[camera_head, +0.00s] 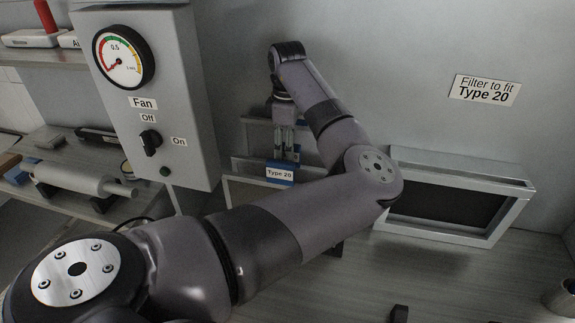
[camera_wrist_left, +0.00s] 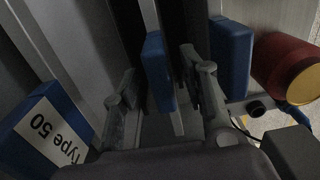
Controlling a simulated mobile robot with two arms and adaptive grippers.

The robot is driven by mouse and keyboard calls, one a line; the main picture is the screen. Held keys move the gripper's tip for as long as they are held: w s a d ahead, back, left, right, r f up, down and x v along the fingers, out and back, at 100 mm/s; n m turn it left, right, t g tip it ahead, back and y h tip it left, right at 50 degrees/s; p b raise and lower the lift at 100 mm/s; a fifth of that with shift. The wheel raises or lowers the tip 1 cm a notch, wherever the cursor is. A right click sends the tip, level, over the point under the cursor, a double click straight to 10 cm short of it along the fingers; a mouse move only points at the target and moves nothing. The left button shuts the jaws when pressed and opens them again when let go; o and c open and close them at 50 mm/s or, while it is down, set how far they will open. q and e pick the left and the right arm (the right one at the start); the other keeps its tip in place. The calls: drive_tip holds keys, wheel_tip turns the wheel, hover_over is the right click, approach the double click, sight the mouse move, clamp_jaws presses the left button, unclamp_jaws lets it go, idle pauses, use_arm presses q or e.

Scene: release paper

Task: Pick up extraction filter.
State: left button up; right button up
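My left gripper (camera_head: 286,152) points down at a rack of filters by the wall. A filter with a blue tab labelled "Type 20" (camera_head: 280,173) is just in front of and below its fingers. In the left wrist view the gripper (camera_wrist_left: 165,95) is open, with its fingers apart on either side of a blue tab (camera_wrist_left: 157,72). Gaps show beside that tab, and its label is not visible. Another blue tab (camera_wrist_left: 45,130) reads "Type 50". A further blue tab (camera_wrist_left: 232,58) is to the right. My right gripper is not in view.
A wall sign (camera_head: 485,90) reads "Filter to fit Type 20". A metal housing (camera_head: 460,165) with a dark opening stands at the right. A fan control box (camera_head: 150,90) with a gauge is left of the gripper. A red cylinder (camera_wrist_left: 285,65) lies close by in the wrist view.

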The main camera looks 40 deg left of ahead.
use_arm(q)
clamp_jaws()
idle(0.5)
drive_tip(key=shift+r, duration=0.1)
idle(0.5)
